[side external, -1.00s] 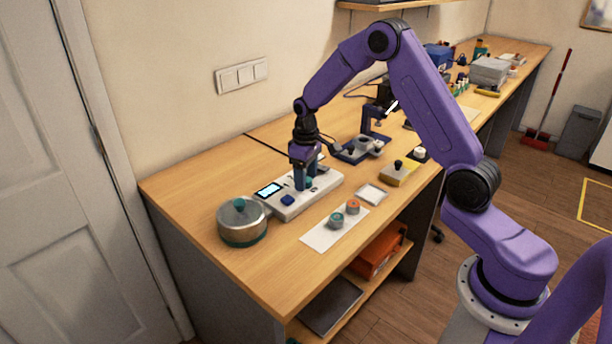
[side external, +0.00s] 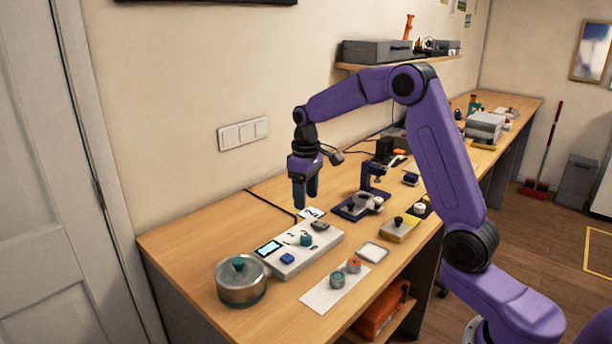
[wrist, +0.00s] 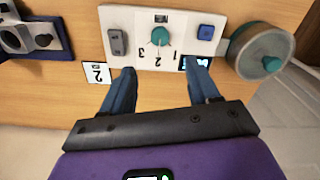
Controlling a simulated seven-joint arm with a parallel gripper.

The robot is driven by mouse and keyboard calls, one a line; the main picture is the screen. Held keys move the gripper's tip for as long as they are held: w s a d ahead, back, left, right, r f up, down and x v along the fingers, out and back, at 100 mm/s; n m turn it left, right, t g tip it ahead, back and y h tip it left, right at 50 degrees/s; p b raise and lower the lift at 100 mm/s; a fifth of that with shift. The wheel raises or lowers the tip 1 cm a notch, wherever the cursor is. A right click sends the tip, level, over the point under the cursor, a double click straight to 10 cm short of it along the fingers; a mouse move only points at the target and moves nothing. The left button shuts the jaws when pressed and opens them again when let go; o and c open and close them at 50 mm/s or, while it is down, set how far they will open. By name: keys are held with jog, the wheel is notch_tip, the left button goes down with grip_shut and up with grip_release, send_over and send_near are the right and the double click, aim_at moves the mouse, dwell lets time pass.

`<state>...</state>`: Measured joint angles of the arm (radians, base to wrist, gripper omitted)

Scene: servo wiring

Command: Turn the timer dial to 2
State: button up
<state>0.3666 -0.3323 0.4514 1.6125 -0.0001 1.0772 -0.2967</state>
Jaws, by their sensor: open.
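The timer dial is a teal knob (side external: 306,240) on a white control panel (side external: 325,243). In the wrist view the dial (wrist: 160,36) has the numerals 1, 2 and 3 printed around it. Its pale mark appears to face the middle numeral, 2, but it is too small to be certain. A white card with a 2 (wrist: 97,72) lies beside the panel; in the side view this card (side external: 312,213) is behind it. My gripper (side external: 306,203) is open and empty above the panel, apart from the dial. Its fingers (wrist: 160,72) point toward the panel's edge in the wrist view.
The panel also has a lit screen (side external: 269,248), a blue button (side external: 287,259) and a grey switch (side external: 320,225). A white mat (side external: 320,296) with two knobs lies in front.

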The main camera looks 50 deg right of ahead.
notch_tip(320, 180, up, 5)
jog(key=shift+r, duration=0.1)
jog(key=shift+a, duration=0.1)
dwell(0.5)
jog(key=s+a+n, duration=0.5)
jog(key=s+a, duration=0.8)
jog(key=s, duration=0.3)
jog(key=s+d+f+n, duration=0.1)
jog(key=s+f+n, duration=0.1)
jog(key=s, duration=0.8)
jog(key=s+f+n, duration=0.2)
jog(key=s+f, duration=0.1)
jog(key=s, duration=0.7)
jog(key=shift+d+n, duration=0.3)
jog(key=shift+d, duration=0.05)
